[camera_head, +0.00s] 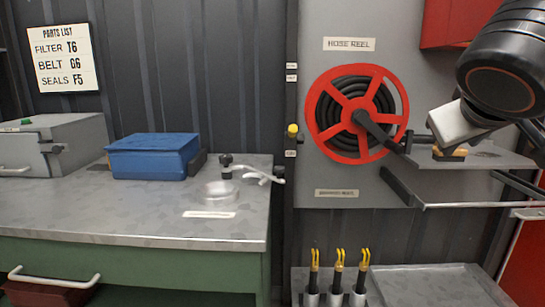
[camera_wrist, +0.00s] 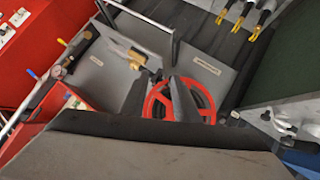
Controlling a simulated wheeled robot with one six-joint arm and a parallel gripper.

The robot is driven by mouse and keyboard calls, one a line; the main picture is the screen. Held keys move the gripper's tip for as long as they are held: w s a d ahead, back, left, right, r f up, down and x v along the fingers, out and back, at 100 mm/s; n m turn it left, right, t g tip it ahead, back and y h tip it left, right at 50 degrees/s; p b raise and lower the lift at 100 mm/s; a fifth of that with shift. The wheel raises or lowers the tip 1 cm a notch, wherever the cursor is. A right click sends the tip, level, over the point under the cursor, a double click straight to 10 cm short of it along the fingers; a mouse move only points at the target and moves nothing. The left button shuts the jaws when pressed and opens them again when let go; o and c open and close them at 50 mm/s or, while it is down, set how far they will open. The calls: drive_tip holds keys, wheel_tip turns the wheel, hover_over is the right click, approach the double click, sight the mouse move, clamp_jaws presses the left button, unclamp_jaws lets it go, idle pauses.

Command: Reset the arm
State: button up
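In the head view my gripper (camera_head: 460,124) is at the upper right, a pale block at the end of my black arm. It hangs in front of the grey panel, right of the red hose reel (camera_head: 318,110). Its fingers cannot be made out there. In the wrist view two dark fingers of my gripper (camera_wrist: 160,84) stand apart with nothing seen held between them. The red reel (camera_wrist: 203,98) shows behind the right finger. A brass-coloured nozzle (camera_head: 450,153) lies on a grey shelf below my gripper, and it also shows in the wrist view (camera_wrist: 125,52).
The grey shelf (camera_head: 495,158) and a rail (camera_head: 470,205) jut out below my arm. Several yellow-tipped tools (camera_head: 338,262) stand at the bottom.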

drive_tip(key=s+a+f+g+y, duration=0.1)
drive_tip(key=s+f+y, duration=0.1)
drive_tip(key=f, duration=1)
drive_tip(key=s+a+f+g+y, duration=0.1)
drive_tip(key=s+f+g+y, duration=0.1)
drive_tip(key=f, duration=0.9)
drive_tip(key=s+a+f+g+y, duration=0.2)
drive_tip(key=s+f, duration=0.1)
drive_tip(key=f, duration=0.9)
drive_tip(key=shift+s+f, duration=0.15)
drive_tip(key=shift+f, duration=0.15)
drive_tip(key=shift+a, duration=0.2)
